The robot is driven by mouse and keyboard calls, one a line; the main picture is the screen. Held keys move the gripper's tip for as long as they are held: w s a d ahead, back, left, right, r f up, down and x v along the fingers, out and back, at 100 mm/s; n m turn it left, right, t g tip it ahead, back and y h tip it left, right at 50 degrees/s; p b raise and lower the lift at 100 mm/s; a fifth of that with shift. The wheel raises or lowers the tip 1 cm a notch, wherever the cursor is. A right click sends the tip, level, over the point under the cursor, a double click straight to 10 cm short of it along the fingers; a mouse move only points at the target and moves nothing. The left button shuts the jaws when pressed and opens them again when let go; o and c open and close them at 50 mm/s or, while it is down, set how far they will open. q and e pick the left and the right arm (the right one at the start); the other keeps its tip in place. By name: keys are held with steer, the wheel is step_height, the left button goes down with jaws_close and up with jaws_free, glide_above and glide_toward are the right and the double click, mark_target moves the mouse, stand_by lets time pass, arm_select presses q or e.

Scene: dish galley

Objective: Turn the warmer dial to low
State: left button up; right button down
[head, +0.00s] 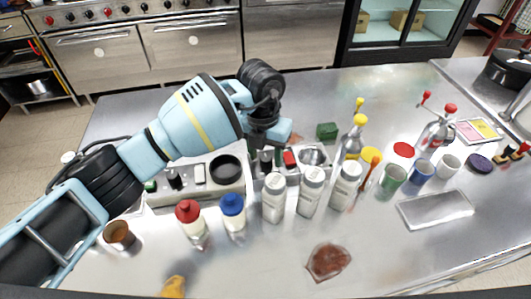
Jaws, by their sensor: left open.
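A low grey unit (208,191) stands on the steel counter, left of centre; it looks like the warmer. On it are a dark round opening (225,168), a small white part (199,174) and a small black knob-like part (174,179). I cannot tell for sure which part is the dial, nor its setting. My left arm crosses above the unit and hides part of it. My left gripper (267,153) is open, pointing down just right of the unit, above a metal tray of small containers (314,155). Its fingertips are partly hidden.
Red-capped (192,222) and blue-capped (233,215) bottles and several white shakers (311,190) stand in front of the unit. A green block (326,131) and pump bottles (352,145) are to the right. A copper cup (119,235) stands at left. The back counter is mostly clear.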

arm_select(q)
steer(key=shift+f, duration=0.25)
steer(key=c, duration=1)
